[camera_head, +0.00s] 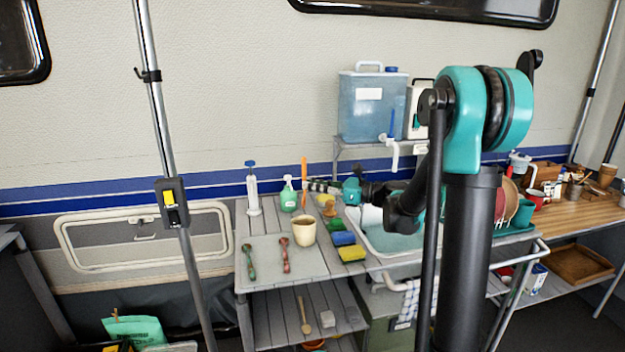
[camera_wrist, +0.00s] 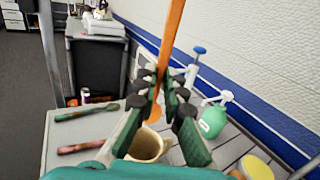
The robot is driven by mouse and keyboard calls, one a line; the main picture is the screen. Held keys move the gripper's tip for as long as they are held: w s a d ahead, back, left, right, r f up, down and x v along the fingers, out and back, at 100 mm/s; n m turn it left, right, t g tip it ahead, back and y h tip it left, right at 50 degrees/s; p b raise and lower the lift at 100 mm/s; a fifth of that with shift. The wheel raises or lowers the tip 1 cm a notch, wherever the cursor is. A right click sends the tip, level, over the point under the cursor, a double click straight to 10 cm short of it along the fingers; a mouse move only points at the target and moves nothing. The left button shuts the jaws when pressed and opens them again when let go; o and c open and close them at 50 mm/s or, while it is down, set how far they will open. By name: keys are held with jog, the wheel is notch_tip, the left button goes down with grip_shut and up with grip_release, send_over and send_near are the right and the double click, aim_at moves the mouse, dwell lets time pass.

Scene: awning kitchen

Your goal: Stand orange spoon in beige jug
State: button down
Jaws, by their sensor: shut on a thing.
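The orange spoon (camera_head: 304,171) is upright in my gripper (camera_head: 316,186), above and a little behind the beige jug in the head view. In the wrist view the spoon (camera_wrist: 174,38) runs up between the fingers of my gripper (camera_wrist: 158,88), which are shut on it. The beige jug (camera_head: 304,232) stands upright on the grey slatted counter. In the wrist view the jug (camera_wrist: 147,147) shows below the fingers, partly hidden by them. The spoon's lower end shows near the jug's rim; I cannot tell whether it is inside.
A green spoon (camera_head: 249,262) and a red spoon (camera_head: 285,254) lie left of the jug on a grey mat (camera_head: 265,275). A pump (camera_head: 252,190) and a green bottle (camera_head: 289,196) stand behind. Blue (camera_head: 343,238) and yellow (camera_head: 352,254) sponges lie to the right, before the sink.

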aim_at(304, 204)
jog(key=shift+f, duration=3.55)
jog(key=c, duration=1.6)
grip_release()
jog(key=shift+o, duration=0.2)
jog(key=v, duration=1.2)
